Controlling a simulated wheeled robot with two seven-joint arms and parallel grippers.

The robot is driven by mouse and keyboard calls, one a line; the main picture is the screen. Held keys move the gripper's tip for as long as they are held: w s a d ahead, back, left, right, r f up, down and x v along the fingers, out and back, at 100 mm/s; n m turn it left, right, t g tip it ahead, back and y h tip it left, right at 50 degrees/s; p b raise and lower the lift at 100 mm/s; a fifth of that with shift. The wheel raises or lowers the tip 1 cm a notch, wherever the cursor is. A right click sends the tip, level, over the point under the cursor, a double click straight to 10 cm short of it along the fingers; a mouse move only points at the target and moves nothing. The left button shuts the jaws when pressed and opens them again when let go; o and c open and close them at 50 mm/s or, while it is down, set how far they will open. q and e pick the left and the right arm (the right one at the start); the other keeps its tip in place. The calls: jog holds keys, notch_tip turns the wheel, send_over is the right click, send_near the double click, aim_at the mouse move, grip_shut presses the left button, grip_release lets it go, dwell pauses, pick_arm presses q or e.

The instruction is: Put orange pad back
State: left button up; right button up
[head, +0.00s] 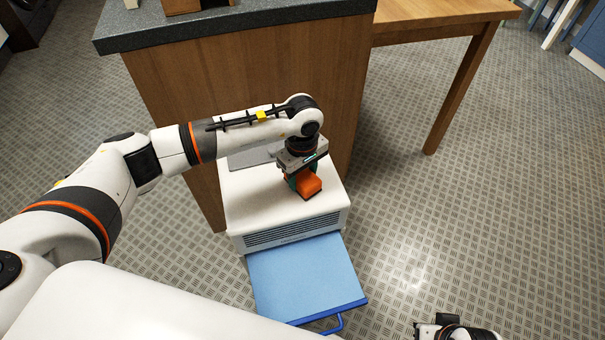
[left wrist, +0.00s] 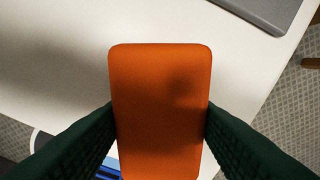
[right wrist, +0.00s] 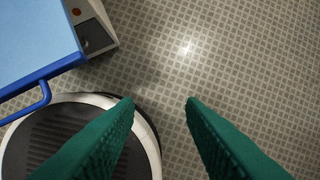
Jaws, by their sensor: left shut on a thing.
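The orange pad (head: 309,184) is between the fingers of my left gripper (head: 301,182), over the top of a white box-shaped appliance (head: 257,206). In the left wrist view the orange pad (left wrist: 160,110) fills the middle, with the green fingers pressed on both its sides. I cannot tell whether the pad touches the white top. My right gripper (right wrist: 160,103) is open and empty above the patterned floor in the right wrist view. In the head view only part of my right arm shows, at the bottom right.
A blue tray or drawer (head: 305,272) with a blue handle (head: 333,325) extends from the appliance's front. A grey flat item (head: 252,157) lies at the back of its top. A wooden counter (head: 240,85) stands behind, and a wooden table (head: 440,12) is at right. The floor at right is clear.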

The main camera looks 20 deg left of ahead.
aim_at(302, 175)
jog(key=shift+r, duration=0.1)
pick_arm(q)
jog(key=shift+f, duration=0.1)
pick_arm(e)
jog(key=shift+r, duration=0.35)
pick_arm(q)
jog(key=o, duration=0.9)
pick_arm(e)
jog(key=shift+r, duration=0.1)
pick_arm(q)
notch_tip(302, 175, up, 12)
jog(key=shift+r+p, duration=0.2)
jog(key=shift+p, duration=0.6)
pick_arm(e)
notch_tip(302, 175, down, 7)
jog(key=shift+w+r, duration=0.2)
pick_arm(q)
jog(key=shift+s+f, duration=0.1)
pick_arm(e)
jog(key=shift+s+a, duration=0.1)
